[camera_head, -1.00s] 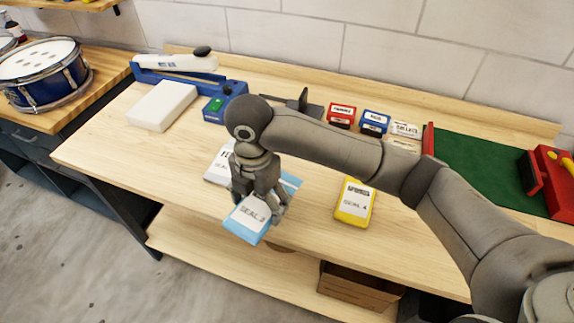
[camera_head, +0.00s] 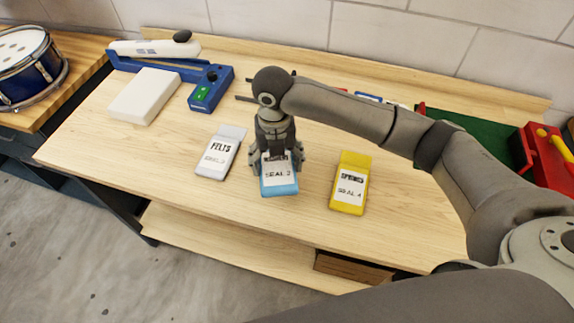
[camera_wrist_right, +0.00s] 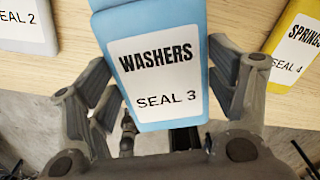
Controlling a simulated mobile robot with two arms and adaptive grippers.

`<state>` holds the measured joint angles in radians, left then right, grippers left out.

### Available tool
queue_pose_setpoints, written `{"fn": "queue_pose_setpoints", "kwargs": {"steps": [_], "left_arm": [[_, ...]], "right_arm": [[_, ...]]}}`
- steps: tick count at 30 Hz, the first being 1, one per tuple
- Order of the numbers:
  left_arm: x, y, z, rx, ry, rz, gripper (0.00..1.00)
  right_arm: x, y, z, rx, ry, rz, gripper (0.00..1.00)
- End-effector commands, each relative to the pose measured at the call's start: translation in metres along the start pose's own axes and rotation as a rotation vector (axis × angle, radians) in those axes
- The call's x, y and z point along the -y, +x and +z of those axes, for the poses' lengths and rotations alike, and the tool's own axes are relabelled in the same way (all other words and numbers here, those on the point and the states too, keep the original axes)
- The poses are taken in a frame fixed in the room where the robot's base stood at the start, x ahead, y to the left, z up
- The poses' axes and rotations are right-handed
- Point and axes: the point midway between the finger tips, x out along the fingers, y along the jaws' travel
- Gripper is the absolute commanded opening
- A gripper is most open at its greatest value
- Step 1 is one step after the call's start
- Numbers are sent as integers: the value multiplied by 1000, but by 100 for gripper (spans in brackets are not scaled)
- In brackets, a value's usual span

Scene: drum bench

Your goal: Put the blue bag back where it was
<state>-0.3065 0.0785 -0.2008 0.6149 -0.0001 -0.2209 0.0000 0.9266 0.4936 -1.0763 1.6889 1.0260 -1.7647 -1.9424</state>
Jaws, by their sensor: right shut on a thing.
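The blue bag (camera_head: 280,184) carries a white label, which reads WASHERS, SEAL 3 in the right wrist view (camera_wrist_right: 155,75). My right gripper (camera_head: 277,163) is shut on it, with one finger at each side; it also shows in the right wrist view (camera_wrist_right: 163,68). The bag is between the white FELTS bag (camera_head: 220,152) and the yellow SPRINGS bag (camera_head: 350,183), apart from both. I cannot tell whether it touches the bench top. The arm and gripper hide its back part. My left gripper is not in view.
My arm hides part of the back. The bench top (camera_head: 130,155) is bare at front left.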

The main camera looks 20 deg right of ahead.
Motion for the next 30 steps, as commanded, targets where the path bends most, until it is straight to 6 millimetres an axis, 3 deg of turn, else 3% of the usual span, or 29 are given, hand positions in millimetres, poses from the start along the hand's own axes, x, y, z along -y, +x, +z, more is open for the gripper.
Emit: {"fn": "queue_pose_setpoints", "kwargs": {"steps": [11,18,29,30], "left_arm": [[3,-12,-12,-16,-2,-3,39],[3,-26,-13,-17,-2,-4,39],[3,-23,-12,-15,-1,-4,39],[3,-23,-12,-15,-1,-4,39]], "right_arm": [[28,35,13,-1,3,-2,49],[26,63,13,1,1,0,49],[26,68,13,2,0,1,49],[26,68,13,2,0,1,82]]}}
